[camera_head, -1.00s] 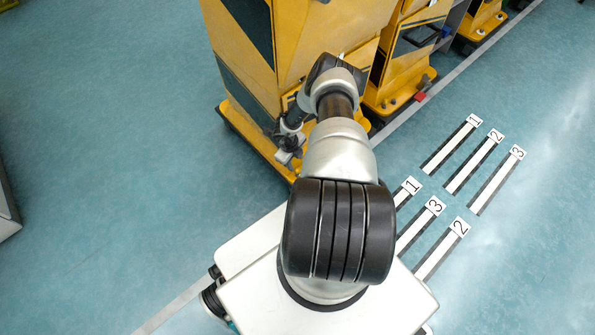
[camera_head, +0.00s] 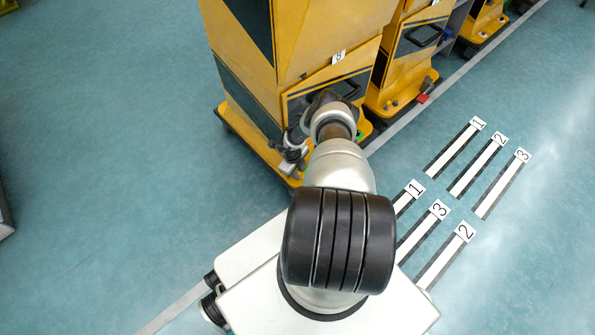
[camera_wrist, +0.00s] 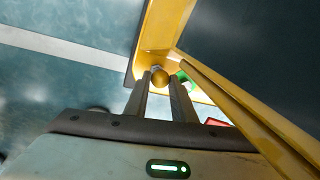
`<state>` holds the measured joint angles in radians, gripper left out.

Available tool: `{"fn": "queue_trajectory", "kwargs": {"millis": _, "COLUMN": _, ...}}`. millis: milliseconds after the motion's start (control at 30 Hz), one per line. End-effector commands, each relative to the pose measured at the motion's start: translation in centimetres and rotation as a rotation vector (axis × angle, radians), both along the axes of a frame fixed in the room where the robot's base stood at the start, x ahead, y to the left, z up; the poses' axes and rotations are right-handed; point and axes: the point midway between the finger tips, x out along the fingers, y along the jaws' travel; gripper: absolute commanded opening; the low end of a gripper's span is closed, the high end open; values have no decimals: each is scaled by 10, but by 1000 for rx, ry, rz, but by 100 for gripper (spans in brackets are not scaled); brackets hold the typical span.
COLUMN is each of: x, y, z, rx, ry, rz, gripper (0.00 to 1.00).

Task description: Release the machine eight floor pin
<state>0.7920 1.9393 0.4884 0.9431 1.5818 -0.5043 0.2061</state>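The yellow machine (camera_head: 245,55) with dark panels stands at the upper middle of the head view, with a small number label (camera_head: 338,57) on its upper edge. In the wrist view a round brass-coloured knob (camera_wrist: 160,76), seemingly the floor pin, stands on the machine's yellow base plate (camera_wrist: 158,35). A green part (camera_wrist: 187,80) is just right of it. My gripper (camera_wrist: 160,82) has its two fingers apart, with the knob between or just beyond the tips. I cannot tell whether they touch it.
A second yellow machine (camera_head: 410,55) stands close on the right, with a red part (camera_head: 423,98) at its base. A red part (camera_wrist: 217,122) also shows in the wrist view. Numbered floor strips (camera_head: 455,150) lie at right. Open floor (camera_head: 100,120) is at left.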

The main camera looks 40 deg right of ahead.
Motion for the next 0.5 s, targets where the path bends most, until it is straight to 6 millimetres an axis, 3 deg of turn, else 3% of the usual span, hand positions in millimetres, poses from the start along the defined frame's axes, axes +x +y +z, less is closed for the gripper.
{"fn": "queue_trajectory", "kwargs": {"millis": 33, "x": 0, "y": 0, "z": 0, "rx": 0, "ry": 0, "rz": 0, "gripper": 13}}
{"fn": "queue_trajectory", "kwargs": {"millis": 100, "x": 0, "y": 0, "z": 0, "rx": 0, "ry": 0, "rz": 0, "gripper": 1}}
{"fn": "queue_trajectory", "kwargs": {"millis": 133, "x": 0, "y": 0, "z": 0, "rx": 0, "ry": 0, "rz": 0, "gripper": 0}}
{"fn": "queue_trajectory", "kwargs": {"millis": 300, "x": 0, "y": 0, "z": 3, "rx": -1, "ry": -1, "rz": 1, "gripper": 0}}
{"fn": "queue_trajectory", "kwargs": {"millis": 500, "x": 1, "y": 0, "z": 29, "rx": -1, "ry": -1, "rz": 2, "gripper": 0}}
